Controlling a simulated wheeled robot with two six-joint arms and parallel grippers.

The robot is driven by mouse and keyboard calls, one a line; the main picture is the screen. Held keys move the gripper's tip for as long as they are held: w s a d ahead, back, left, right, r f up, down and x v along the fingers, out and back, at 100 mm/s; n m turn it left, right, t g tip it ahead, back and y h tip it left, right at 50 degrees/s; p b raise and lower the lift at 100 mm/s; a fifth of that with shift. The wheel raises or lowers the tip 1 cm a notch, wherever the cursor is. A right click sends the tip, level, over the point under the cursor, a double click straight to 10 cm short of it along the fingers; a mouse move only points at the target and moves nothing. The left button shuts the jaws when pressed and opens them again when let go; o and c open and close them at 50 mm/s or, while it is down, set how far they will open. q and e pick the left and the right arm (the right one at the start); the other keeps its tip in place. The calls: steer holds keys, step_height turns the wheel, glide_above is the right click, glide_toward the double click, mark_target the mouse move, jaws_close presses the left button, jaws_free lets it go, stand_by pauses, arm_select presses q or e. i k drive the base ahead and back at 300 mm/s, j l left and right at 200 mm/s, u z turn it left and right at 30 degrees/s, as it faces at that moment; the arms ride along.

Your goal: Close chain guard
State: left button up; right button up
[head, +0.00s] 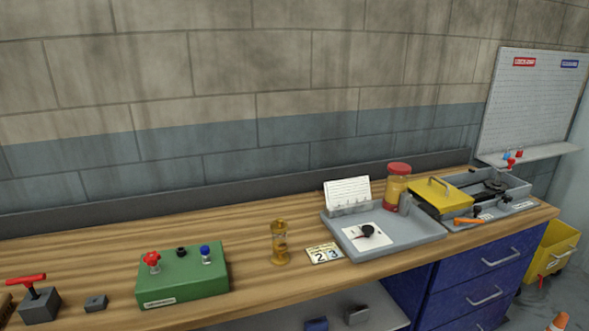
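What looks like the chain guard is a yellow cover (440,194) with a grey handle on top, at the right of the bench. It sits at the left part of a grey housing (515,183). To the right of the cover the housing is open, and dark round parts (494,186) show inside it. Small dark parts and an orange-handled tool (468,221) lie along the front of the housing. Neither of my grippers is in view.
The wooden bench (255,255) also holds a grey tray (405,232), a red-lidded jar (397,187), a brass hourglass-like object (279,242), number cards (325,253) and a green box (184,275) with knobs. Blue drawers (490,262) and a yellow bin (553,250) stand at right.

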mark_target(445, 198)
steer(key=i+l+u, duration=0.15)
steer(key=l, duration=0.3)
steer(key=i+l+u, duration=0.1)
steer(key=l, duration=0.35)
steer(key=i+l+u, duration=0.15)
steer(key=l, duration=0.3)
